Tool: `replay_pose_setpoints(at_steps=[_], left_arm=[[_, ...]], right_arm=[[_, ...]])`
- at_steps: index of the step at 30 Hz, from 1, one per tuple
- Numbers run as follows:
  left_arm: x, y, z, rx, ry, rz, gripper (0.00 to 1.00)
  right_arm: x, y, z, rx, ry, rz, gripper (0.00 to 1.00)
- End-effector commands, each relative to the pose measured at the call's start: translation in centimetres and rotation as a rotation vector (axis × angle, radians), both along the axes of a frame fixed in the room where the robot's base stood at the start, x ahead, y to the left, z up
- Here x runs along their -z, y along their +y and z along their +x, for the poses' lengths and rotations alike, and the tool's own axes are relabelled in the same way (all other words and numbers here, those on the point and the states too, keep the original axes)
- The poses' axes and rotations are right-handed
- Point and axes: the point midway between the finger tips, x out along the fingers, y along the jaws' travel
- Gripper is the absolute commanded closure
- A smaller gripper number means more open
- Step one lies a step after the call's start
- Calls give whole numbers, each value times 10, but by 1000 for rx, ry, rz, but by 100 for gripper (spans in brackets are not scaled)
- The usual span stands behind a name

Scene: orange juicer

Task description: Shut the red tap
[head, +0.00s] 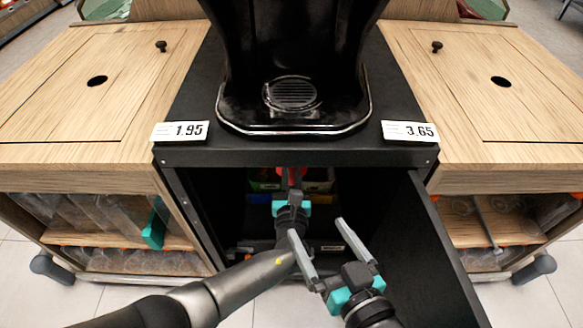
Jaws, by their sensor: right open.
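A small patch of red (299,173) shows inside the dark cabinet under the juicer (293,60). It may be the red tap, but it is too small and covered to be sure. My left gripper (291,180) reaches into the cabinet from the left, with its tips in front of or at the red patch. Whether its fingers touch it or are closed is hidden. My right gripper (318,225) is open and empty in front of the cabinet opening, to the right of my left gripper and nearer the camera.
The black cabinet door (430,260) stands open on the right, close to my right gripper. Coloured bins (318,186) sit inside the cabinet. Wooden counters (85,75) flank it, with bottles and cups on shelves below. Price tags (180,132) stand at the top's front corners.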

Motion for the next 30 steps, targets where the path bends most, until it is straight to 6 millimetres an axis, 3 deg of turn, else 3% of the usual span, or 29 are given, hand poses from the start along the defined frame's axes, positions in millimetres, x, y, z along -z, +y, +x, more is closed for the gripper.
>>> replay_pose_setpoints(at_steps=[11,30], left_arm=[[2,2,-1,-1,1,-82,100],[5,11,-1,0,3,-639,100]], right_arm=[[-1,3,-4,0,-41,28,0],[-11,7,-9,8,-134,91,0]])
